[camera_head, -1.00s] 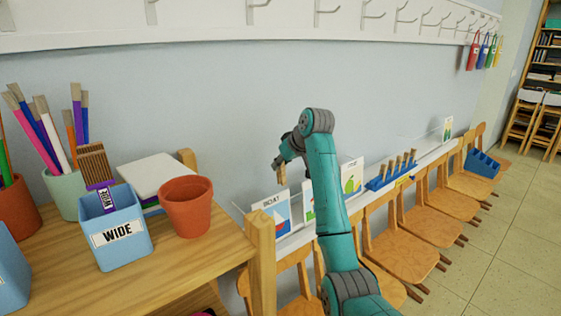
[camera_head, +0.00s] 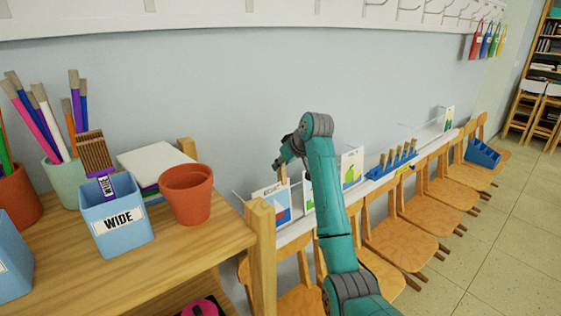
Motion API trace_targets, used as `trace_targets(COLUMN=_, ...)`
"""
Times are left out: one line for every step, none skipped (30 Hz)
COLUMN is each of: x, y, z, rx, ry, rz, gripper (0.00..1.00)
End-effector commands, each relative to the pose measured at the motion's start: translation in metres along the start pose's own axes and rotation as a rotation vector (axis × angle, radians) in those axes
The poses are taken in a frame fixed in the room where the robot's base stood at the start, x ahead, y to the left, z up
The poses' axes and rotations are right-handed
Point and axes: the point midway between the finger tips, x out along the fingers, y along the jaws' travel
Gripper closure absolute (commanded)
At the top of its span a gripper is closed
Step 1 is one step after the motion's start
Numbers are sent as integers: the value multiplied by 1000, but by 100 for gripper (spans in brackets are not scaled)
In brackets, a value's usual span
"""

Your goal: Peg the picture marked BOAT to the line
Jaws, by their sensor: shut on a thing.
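The picture marked BOAT (camera_head: 277,207) stands upright on the narrow wall ledge, white with a blue and red drawing. My gripper (camera_head: 281,164) is shut on a wooden peg (camera_head: 283,176), just above the picture's top edge. The peg's lower end overlaps that edge in the view; I cannot tell whether it touches or grips the paper. A second picture (camera_head: 308,192) is partly hidden behind my arm. A third picture with a green pear shape (camera_head: 352,166) stands to its right. I cannot clearly make out the line.
A blue rack (camera_head: 377,172) with several wooden pegs sits farther along the ledge. Wooden chairs (camera_head: 403,241) line the wall below. At left, a wooden shelf unit (camera_head: 165,268) holds a terracotta pot (camera_head: 187,197), a blue WIDE box (camera_head: 118,232) and brush pots. White coat hooks run above.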

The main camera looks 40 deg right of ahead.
Motion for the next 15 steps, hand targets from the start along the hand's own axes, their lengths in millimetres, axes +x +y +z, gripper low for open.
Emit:
trace_targets(x=2, y=0, z=2, rx=0, ry=0, rz=0, gripper=100)
trace_targets(x=3, y=0, z=3, rx=0, ry=0, rz=0, gripper=100)
trace_targets(x=4, y=0, z=4, rx=1, ry=-1, rz=0, gripper=100)
trace_targets(x=5, y=0, z=6, rx=1, ry=-1, rz=0, gripper=100)
trace_targets(x=6, y=0, z=7, rx=1, ry=-1, rz=0, gripper=100)
trace_targets(x=7, y=0, z=8, rx=1, ry=-1, rz=-1, gripper=100)
trace_targets(x=8, y=0, z=9, rx=1, ry=-1, rz=-1, gripper=100)
trace_targets(x=8, y=0, z=10, rx=1, ry=-1, rz=-1, gripper=100)
trace_targets(x=10, y=0, z=11, rx=1, ry=-1, rz=-1, gripper=100)
trace_targets(x=10, y=0, z=12, rx=1, ry=-1, rz=-1, gripper=100)
trace_targets(x=11, y=0, z=13, rx=1, ry=-1, rz=-1, gripper=100)
trace_targets(x=12, y=0, z=14, rx=1, ry=-1, rz=-1, gripper=100)
trace_targets(x=13, y=0, z=15, rx=1, ry=-1, rz=-1, gripper=100)
trace_targets(x=14, y=0, z=16, rx=1, ry=-1, rz=-1, gripper=100)
trace_targets(x=15, y=0, z=17, rx=1, ry=-1, rz=-1, gripper=100)
